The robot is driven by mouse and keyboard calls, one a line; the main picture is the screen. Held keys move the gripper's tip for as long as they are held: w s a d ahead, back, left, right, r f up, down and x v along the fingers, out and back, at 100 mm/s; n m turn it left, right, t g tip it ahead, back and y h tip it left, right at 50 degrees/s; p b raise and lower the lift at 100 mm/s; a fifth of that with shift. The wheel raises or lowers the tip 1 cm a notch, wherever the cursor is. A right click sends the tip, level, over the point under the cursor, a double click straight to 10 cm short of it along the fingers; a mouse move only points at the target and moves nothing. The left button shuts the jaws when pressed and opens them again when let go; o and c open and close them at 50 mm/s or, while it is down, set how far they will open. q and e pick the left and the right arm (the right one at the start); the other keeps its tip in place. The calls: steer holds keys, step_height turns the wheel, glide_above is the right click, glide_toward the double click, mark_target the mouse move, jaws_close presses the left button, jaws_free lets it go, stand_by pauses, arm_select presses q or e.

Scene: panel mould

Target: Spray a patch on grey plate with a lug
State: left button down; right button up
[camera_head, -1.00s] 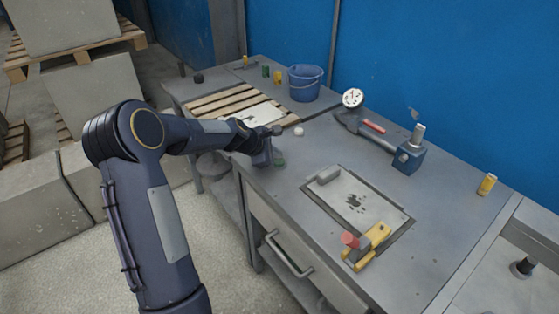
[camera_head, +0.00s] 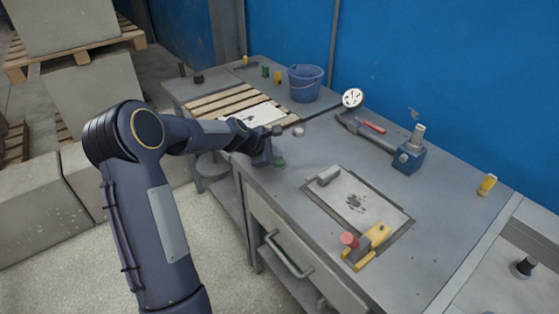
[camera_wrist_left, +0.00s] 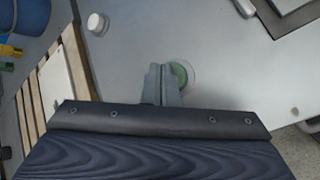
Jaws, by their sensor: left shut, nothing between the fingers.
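A grey plate (camera_head: 378,210) lies in a dark recess on the bench. It has a block-like lug (camera_head: 328,175) at its far left end and a dark, mottled patch (camera_head: 355,203) near its middle. The plate's edge also shows at the top right of the wrist view (camera_wrist_left: 285,5). My left gripper (camera_head: 273,157) is shut and empty, low over the bench left of the plate. Its fingertips (camera_wrist_left: 162,68) are beside a green disc (camera_wrist_left: 180,75), touching or just above it; I cannot tell which. My right gripper is not in view.
A yellow clamp with a red knob (camera_head: 349,240) stands at the plate's near edge. Behind are a blue device with a metal cylinder (camera_head: 408,160), a dial gauge (camera_head: 352,97) and a blue bucket (camera_head: 305,84). A small white puck (camera_head: 298,132) stands beyond my gripper.

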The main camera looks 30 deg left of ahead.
mark_target(276, 162)
arm_select(q)
steer(key=shift+f, duration=0.1)
stand_by(0.3)
steer(key=shift+f+b, duration=0.35)
steer(key=shift+b, duration=0.05)
steer(key=shift+f, duration=0.1)
stand_by(0.3)
steer(key=shift+r+p, duration=0.4)
steer(key=shift+r, duration=0.2)
step_height(276, 162, up, 6)
steer(key=p, duration=0.5)
stand_by(0.5)
